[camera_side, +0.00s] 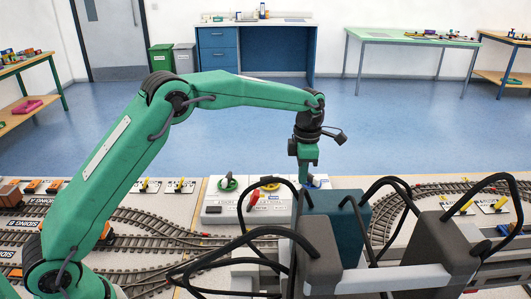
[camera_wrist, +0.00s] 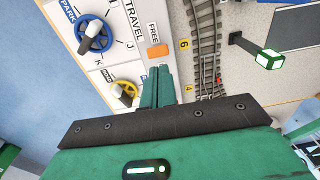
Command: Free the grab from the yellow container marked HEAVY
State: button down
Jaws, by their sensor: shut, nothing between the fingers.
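My gripper (camera_side: 304,181) points down at the right end of a white control panel (camera_side: 220,215) in the side view. In the wrist view its green fingers (camera_wrist: 160,70) are shut and empty. Just beyond their tips is an orange button (camera_wrist: 159,50) beside the label FREE. I cannot tell whether the tips touch it. A blue handwheel (camera_wrist: 95,34), by the words PARK and TRAVEL, and a yellow handwheel (camera_wrist: 122,94) are to the left. I cannot make out the yellow HEAVY container or the grab in either view.
The panel also carries a green handwheel (camera_side: 228,183) and a red lever (camera_side: 254,199). Dark grey blocks with black cables (camera_side: 430,250) stand in the foreground, with a blue block (camera_side: 335,220) close by the gripper. Model railway track (camera_wrist: 203,50) runs to the right.

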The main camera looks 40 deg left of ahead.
jog(key=w+d+r, duration=0.3)
jog(key=r, duration=0.1)
jog(key=shift+d+r, duration=0.15)
jog(key=shift+r, duration=0.25)
jog(key=shift+w, duration=0.1)
dwell(0.8)
jog(key=s+a+r+m+t, duration=0.2)
jog(key=s+a+r+m, duration=0.2)
jog(key=s+r+m, duration=0.4)
jog(key=s+a+r+m+t, duration=0.1)
jog(key=s+a+r+m, duration=0.4)
jog(key=s, duration=0.4)
jog(key=s+a+f+m+t, duration=0.1)
jog(key=s+f+m, duration=0.2)
jog(key=s+m, duration=0.4)
jog(key=s+a+f+m+t, duration=0.1)
jog(key=s+m, duration=0.6)
jog(key=s, duration=0.7)
notch_tip(320, 180, down, 2)
jog(key=shift+a+t, duration=0.4)
jog(key=shift+t, duration=0.1)
